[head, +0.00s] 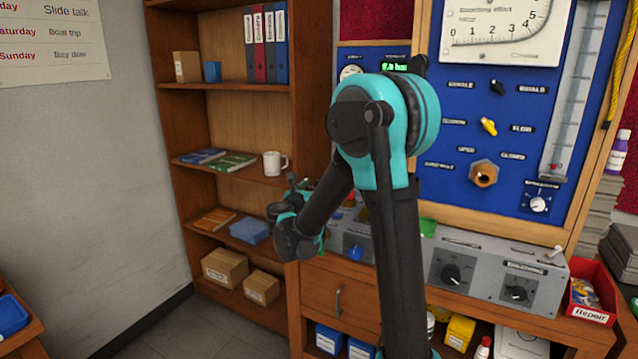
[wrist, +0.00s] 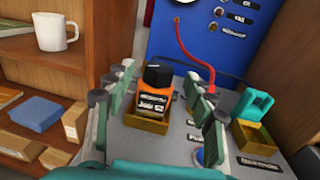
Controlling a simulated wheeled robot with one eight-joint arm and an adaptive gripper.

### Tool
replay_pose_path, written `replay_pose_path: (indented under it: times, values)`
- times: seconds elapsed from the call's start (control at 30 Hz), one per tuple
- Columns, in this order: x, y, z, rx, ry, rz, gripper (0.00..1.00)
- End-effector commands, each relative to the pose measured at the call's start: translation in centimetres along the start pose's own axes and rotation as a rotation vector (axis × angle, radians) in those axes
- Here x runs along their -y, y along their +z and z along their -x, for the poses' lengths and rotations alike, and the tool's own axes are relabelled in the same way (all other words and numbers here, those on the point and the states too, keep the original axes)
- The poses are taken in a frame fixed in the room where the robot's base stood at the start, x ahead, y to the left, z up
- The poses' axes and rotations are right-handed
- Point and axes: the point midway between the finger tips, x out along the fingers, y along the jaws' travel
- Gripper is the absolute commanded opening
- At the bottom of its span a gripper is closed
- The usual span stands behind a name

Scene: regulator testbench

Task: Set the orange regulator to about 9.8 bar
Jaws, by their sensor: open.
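The orange regulator (wrist: 152,104) stands in a wooden holder (wrist: 145,122) on the grey bench unit in the wrist view. It has a black knob (wrist: 158,74) on top and a dark label on its front. My gripper (wrist: 163,80) is open, with one finger on each side of the regulator; contact with it cannot be told. In the head view my gripper (head: 292,215) is at the left end of the bench, and my arm hides the regulator. A green digital display (head: 394,67) on the blue panel shows a bar reading, partly covered and too small to read surely.
A teal part (wrist: 255,103) sits in another wooden holder to the right. A red hose (wrist: 188,58) hangs from the panel beside the fingers. The bookshelf (head: 235,180) with a white mug (head: 273,163) stands to the left. A red Repair bin (head: 592,295) is at right.

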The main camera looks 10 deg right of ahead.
Motion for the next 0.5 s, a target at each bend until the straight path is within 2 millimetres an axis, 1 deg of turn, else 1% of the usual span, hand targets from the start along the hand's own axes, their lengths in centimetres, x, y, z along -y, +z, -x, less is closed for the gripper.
replay_pose_path:
  times: [0.03, 0.2, 0.33, 0.5]
  values:
    - [-0.1, 0.0, 1.2, 0.000, 0.004, 0.000, 0.54]
    - [-0.1, 0.0, 4.4, 0.000, 0.003, 0.000, 0.54]
    - [-0.1, 0.0, 6.1, 0.000, 0.002, 0.000, 0.54]
    - [0.0, 0.0, 7.1, 0.000, 0.000, 0.000, 0.54]
